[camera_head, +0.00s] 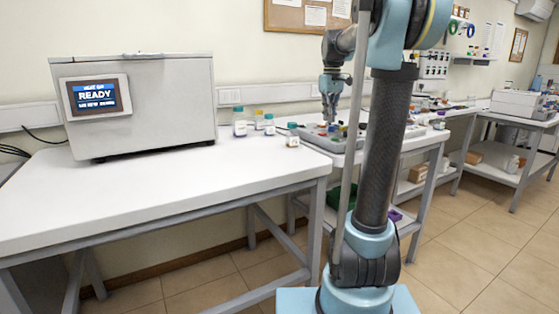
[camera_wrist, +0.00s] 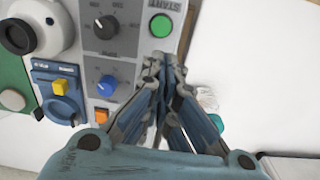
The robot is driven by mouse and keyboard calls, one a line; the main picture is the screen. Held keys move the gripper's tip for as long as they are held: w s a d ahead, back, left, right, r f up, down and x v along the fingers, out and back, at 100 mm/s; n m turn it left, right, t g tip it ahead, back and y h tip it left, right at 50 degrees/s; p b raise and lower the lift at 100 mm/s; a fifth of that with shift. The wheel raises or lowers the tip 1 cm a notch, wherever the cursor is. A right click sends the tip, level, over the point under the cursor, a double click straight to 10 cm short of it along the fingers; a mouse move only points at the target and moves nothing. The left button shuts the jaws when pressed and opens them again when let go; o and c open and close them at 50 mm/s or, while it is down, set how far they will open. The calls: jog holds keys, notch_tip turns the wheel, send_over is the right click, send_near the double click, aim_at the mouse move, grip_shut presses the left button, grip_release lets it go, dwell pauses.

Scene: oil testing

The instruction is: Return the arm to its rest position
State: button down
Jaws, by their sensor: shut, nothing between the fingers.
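My arm stands in front of the tables in the head view, bent over at the top with the forearm pointing down. My gripper (camera_head: 329,112) hangs at the far side of the arm, over or near a grey panel (camera_head: 318,135) with small coloured knobs. In the wrist view my gripper (camera_wrist: 155,70) is shut and empty, its fingertips together beside the grey control panel (camera_wrist: 125,75). That panel carries a black knob (camera_wrist: 106,27), a blue knob (camera_wrist: 107,85), a green button (camera_wrist: 161,26) and an orange button (camera_wrist: 101,115). I cannot tell whether the fingertips touch it.
A grey-white machine (camera_head: 140,105) with a screen reading READY stands on the white table (camera_head: 170,195). Several small bottles (camera_head: 240,125) stand at that table's right end, near the gripper. The table's front area is clear. Another bench (camera_head: 520,112) with equipment stands at the right.

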jog(key=s+f+m+t, duration=0.1)
jog(key=s+f+m, duration=0.1)
jog(key=s+f, duration=1.2)
jog(key=s+f+m+t, duration=0.1)
jog(key=s+f+m, duration=0.2)
jog(key=s+f, duration=1)
jog(key=s, duration=0.7)
jog(key=shift+f, duration=0.4)
jog(key=shift+w+f, duration=0.2)
jog(key=shift+w, duration=0.3)
